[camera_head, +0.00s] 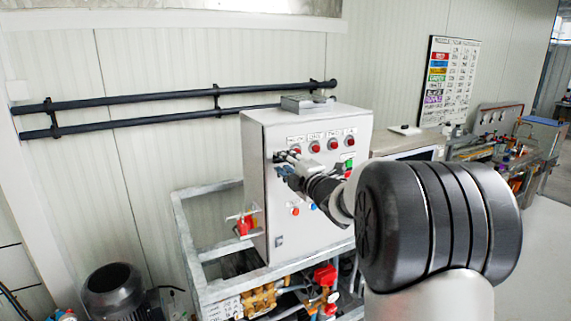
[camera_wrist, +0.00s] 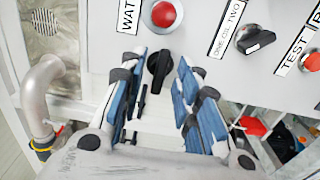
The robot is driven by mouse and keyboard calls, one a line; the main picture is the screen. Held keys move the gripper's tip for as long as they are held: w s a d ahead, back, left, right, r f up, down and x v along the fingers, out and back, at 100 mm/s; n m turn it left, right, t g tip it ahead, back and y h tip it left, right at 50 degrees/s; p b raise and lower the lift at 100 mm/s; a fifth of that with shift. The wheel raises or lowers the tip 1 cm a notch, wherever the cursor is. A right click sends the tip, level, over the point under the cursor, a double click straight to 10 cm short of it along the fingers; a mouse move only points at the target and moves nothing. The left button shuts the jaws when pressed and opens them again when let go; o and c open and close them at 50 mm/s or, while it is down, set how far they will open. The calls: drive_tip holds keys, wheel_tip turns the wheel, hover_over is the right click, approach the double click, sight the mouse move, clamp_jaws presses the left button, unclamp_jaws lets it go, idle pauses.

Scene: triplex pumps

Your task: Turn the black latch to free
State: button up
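In the wrist view, a black latch (camera_wrist: 159,69), a rotary knob with a raised grip, sits on the white panel below a red button. It stands nearly upright, with a slight tilt. My gripper (camera_wrist: 157,80) is open, with its blue-padded fingers to the left and right of this latch. Gaps show on both sides, and I cannot tell how deep the fingertips reach. A second black latch (camera_wrist: 260,41) is turned sideways beside a label reading "ONE OIL TWO". In the head view my gripper (camera_head: 284,164) is at the front of the control cabinet (camera_head: 258,150), hiding the latch there.
Red buttons (camera_head: 315,147) line the cabinet's upper front. A red button (camera_wrist: 164,14) is just above the latch, and another (camera_wrist: 313,62) is at the right. A red-handled switch (camera_head: 244,224) is on the cabinet's left side. A grey metal frame (camera_head: 192,262) surrounds the base.

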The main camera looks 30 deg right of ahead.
clamp_jaws()
drive_tip(key=shift+m, duration=0.3)
idle(0.4)
drive_tip(key=m+p, duration=0.5)
drive_tip(key=m, duration=1.2)
drive_tip(key=shift+m, duration=0.3)
idle(0.3)
